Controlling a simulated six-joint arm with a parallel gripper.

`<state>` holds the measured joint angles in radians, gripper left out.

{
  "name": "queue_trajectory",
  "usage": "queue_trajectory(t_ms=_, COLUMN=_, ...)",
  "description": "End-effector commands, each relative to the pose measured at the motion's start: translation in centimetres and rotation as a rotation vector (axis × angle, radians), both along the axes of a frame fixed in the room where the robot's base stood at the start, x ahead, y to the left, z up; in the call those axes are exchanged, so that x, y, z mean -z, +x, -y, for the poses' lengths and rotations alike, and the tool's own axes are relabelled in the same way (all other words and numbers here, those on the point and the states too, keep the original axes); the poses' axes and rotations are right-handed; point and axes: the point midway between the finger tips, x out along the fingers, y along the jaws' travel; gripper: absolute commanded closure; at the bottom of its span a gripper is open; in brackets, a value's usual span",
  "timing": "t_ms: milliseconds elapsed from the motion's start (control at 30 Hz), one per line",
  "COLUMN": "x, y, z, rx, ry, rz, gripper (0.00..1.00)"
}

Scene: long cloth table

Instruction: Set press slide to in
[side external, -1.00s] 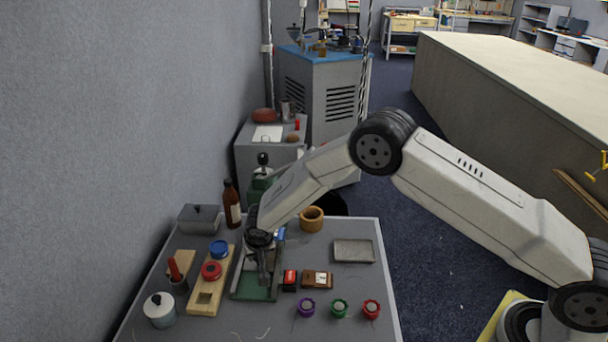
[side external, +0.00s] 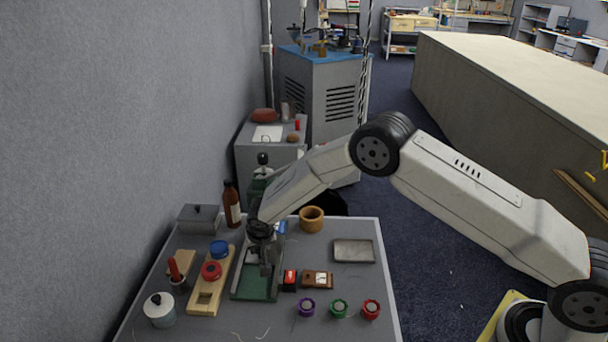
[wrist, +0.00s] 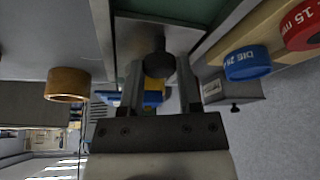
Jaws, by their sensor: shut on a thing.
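In the side view my gripper (side external: 266,268) points down over this base. In the wrist view my gripper (wrist: 158,70) has a finger on each side of a dark round knob (wrist: 157,60) and is shut on it. The knob stands at a grey metal plate by the green base. The fingers hide part of the slide.
A wooden rack with red (side external: 211,270) and blue (side external: 219,248) discs lies left of the press. A wooden ring (side external: 311,219) and brown bottle (side external: 232,203) are behind.

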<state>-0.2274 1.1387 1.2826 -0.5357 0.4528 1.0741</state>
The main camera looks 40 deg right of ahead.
Motion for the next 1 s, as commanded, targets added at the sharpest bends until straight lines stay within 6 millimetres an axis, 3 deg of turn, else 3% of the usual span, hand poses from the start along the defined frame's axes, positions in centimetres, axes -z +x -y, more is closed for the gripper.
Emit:
queue_trajectory(t_ms=367, x=-0.09, y=0.80, z=0.85, rx=0.001, ry=0.001, rz=0.005, gripper=1.00)
queue_trajectory(t_ms=400, x=-0.10, y=0.81, z=0.88, rx=0.002, ry=0.001, rz=0.006, gripper=0.51)
queue_trajectory(t_ms=500, x=-0.08, y=0.76, z=0.83, rx=0.001, ry=0.001, rz=0.005, gripper=0.23)
queue_trajectory(t_ms=1000, x=-0.50, y=0.48, z=0.57, rx=-0.001, ry=0.001, rz=0.002, gripper=0.23)
